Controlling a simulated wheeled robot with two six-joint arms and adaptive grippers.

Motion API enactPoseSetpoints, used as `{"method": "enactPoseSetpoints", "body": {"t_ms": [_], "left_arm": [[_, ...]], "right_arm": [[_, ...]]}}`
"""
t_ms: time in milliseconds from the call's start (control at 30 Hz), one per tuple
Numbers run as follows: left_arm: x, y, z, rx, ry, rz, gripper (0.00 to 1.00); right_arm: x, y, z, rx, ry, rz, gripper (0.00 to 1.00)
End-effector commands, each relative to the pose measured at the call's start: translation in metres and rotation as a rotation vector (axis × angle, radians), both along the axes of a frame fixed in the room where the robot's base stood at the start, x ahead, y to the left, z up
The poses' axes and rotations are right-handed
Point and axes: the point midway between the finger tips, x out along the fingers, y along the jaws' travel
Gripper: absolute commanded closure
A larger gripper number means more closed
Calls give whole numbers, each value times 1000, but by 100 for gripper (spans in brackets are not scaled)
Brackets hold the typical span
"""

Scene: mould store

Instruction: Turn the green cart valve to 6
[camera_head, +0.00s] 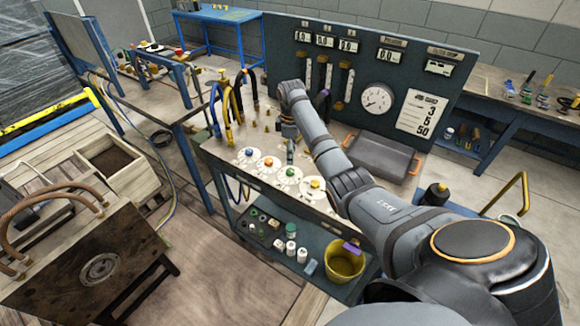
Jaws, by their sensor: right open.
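The cart (215,147) has a light top with a row of round white dials along its front edge. Each dial carries a coloured valve knob. The green valve (290,172) is third from the left, between an orange knob (268,162) and a yellow knob (315,183). A blue knob (248,151) is at the left end. My right gripper (290,156) points down just above and behind the green valve. It is open and looks apart from the knob. The numbers on the green dial are too small to read. My left gripper is not in view.
A gauge panel (450,92) stands behind the cart. Blue and yellow hoses (232,105) rise from the cart's left end. A grey case (375,160) lies behind my right arm. The lower shelf holds small bottles (291,248) and a yellow bucket (343,264).

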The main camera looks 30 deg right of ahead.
Motion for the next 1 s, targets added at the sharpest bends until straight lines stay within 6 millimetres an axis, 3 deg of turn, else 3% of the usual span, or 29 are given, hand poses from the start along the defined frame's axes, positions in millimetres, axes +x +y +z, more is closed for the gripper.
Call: {"method": "enactPoseSetpoints", "body": {"t_ms": [167, 333, 467, 733, 1000], "left_arm": [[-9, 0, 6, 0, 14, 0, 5], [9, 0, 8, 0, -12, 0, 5], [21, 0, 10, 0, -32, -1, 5], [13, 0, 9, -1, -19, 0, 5], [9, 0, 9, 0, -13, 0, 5]], "right_arm": [[-1, 1, -39, 1, 4, -1, 47], [0, 0, -69, 0, 1, -2, 47], [0, 1, -80, -1, 1, -1, 47], [0, 0, -82, -1, -2, -1, 47], [0, 0, -82, -1, -1, -1, 81]]}}
